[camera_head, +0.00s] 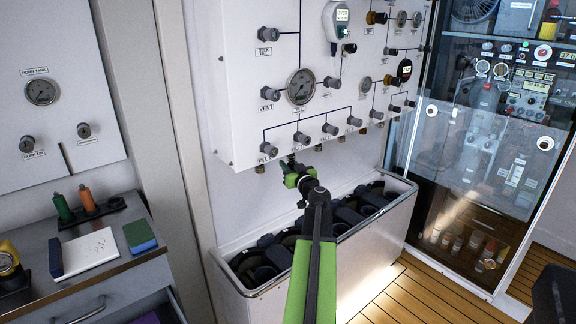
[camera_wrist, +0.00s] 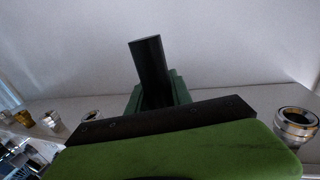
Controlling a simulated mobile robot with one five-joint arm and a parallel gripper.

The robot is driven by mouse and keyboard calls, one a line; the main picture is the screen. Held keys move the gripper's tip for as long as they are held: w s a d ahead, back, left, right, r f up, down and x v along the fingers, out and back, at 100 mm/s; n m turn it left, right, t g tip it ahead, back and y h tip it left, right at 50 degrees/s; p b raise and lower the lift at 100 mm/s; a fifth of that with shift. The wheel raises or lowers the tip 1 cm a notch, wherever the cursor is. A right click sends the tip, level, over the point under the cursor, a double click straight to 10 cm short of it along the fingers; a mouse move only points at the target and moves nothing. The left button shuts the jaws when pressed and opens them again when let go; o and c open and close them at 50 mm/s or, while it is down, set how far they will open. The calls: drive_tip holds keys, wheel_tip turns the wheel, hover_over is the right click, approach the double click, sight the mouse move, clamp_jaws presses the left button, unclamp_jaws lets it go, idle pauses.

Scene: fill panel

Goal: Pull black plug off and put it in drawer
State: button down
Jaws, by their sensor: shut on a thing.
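My gripper (camera_head: 292,174) is green and black and sits just under the bottom edge of the white wall panel (camera_head: 240,105), in its row of fittings. It is shut on a small dark thing (camera_head: 289,160), apparently the black plug. In the wrist view my gripper's green jaws (camera_wrist: 152,92) show, with a dark upright piece between them; I cannot tell whether that is the plug or a finger. My gripper hides the fitting behind it, so contact between plug and panel is unclear. A drawer (camera_head: 155,308) in the grey cabinet at lower left stands open, a purple thing inside.
Brass fittings (camera_head: 260,168) line the panel's underside; a silver one (camera_wrist: 296,124) shows right in the wrist view. A white bin (camera_head: 372,238) of dark items stands below my arm. Glass doors stand right.

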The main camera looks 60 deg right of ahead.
wheel_tip(320, 180, down, 4)
drive_tip(key=b, duration=0.3)
idle(0.4)
